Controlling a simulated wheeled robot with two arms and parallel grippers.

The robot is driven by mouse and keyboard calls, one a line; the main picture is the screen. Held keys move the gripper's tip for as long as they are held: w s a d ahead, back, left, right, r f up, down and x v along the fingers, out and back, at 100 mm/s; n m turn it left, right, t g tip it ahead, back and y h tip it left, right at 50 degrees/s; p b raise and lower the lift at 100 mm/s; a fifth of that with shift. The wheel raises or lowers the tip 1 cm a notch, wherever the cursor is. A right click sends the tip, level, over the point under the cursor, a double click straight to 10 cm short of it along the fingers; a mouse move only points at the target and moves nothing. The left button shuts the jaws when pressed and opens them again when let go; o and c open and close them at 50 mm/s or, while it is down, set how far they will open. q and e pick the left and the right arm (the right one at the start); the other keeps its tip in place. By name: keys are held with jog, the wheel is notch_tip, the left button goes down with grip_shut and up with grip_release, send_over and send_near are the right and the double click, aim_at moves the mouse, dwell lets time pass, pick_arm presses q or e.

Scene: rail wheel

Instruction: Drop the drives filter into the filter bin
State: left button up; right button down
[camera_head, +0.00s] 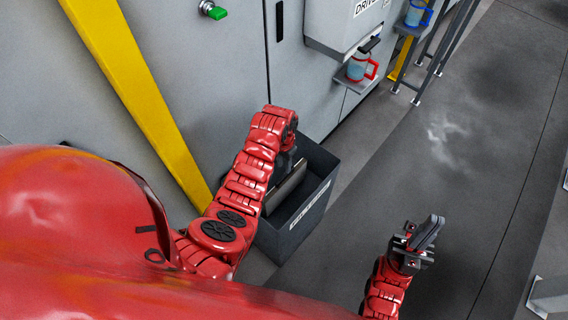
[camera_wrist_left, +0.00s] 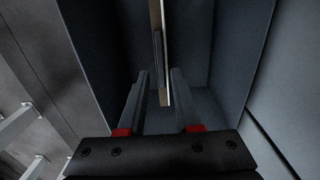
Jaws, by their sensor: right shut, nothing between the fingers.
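The filter (camera_head: 287,191) shows as a thin, pale-edged dark plate inside the dark grey filter bin (camera_head: 308,212), partly hidden by my left arm. In the left wrist view the filter (camera_wrist_left: 161,55) is seen edge-on, in line with the gap between the fingers, with the bin's walls (camera_wrist_left: 238,45) around it. My left gripper (camera_wrist_left: 158,75) points down into the bin. Its fingers are apart, with visible room beside the plate. In the head view its fingers are mostly hidden. My right gripper (camera_head: 432,233) is shut and empty, to the right of the bin.
Grey cabinets (camera_head: 225,70) stand behind the bin. A yellow post (camera_head: 135,85) slants beside my left arm. A jug with a red handle (camera_head: 360,67) sits on a small shelf under a wall unit (camera_head: 338,22). The floor (camera_head: 440,150) to the right is clear.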

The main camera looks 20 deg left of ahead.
pick_arm(q)
jog(key=shift+o, duration=1.2)
jog(key=shift+r, duration=0.3)
notch_tip(320, 180, up, 17)
jog(key=p, duration=0.7)
jog(key=shift+w+a+f, duration=0.15)
jog(key=shift+a, duration=0.1)
